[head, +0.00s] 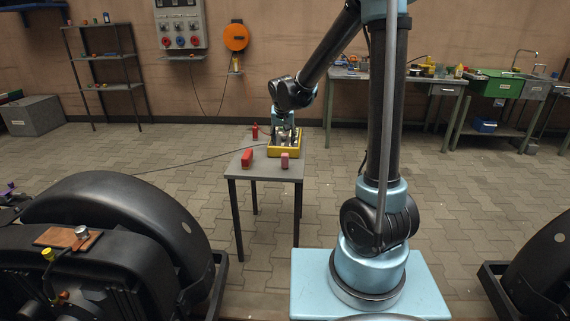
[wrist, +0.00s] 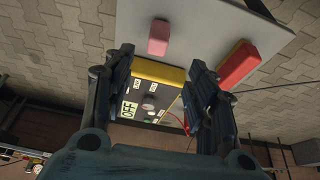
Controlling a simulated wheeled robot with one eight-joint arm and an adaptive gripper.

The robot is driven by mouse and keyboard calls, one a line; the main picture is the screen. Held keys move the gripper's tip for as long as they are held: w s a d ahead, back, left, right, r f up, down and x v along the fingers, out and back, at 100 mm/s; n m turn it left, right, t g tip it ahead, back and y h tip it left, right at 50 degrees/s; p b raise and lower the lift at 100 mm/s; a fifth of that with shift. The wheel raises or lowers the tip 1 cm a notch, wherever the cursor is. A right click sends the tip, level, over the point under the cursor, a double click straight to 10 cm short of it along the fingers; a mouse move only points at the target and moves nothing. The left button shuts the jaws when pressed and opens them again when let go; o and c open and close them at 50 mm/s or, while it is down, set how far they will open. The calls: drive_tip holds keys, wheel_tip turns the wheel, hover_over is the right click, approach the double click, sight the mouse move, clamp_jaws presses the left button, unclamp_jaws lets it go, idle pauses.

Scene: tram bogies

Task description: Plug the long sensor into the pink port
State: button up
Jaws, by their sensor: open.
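My gripper (head: 284,136) is open above a yellow box on a small grey table. In the wrist view, the box (wrist: 158,72), with a dark face marked OFF, shows between the spread fingers (wrist: 160,64). I cannot tell whether they touch it. A pink block (head: 285,160) stands at the table's front right; it also shows in the wrist view (wrist: 158,38). I cannot tell whether it is the pink port. A red block (head: 247,158) stands to its left. No long sensor can be made out for certain; small parts in the box are too small to tell.
The small table (head: 262,171) stands on open paved floor. A black bogie (head: 110,235) at left carries a brown plate (head: 68,237) with a silver cylinder and a yellow-capped part (head: 48,255). Another dark bogie part (head: 540,265) is at right. A cable runs across the floor.

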sight(285, 154)
drive_tip(key=x, duration=0.7)
drive_tip(key=shift+f, duration=0.1)
drive_tip(key=shift+w+d+x, duration=0.1)
drive_tip(key=shift+x, duration=1.2)
drive_tip(key=shift+w+d+x, duration=0.1)
drive_tip(key=shift+x, duration=1.2)
drive_tip(key=c, duration=1.1)
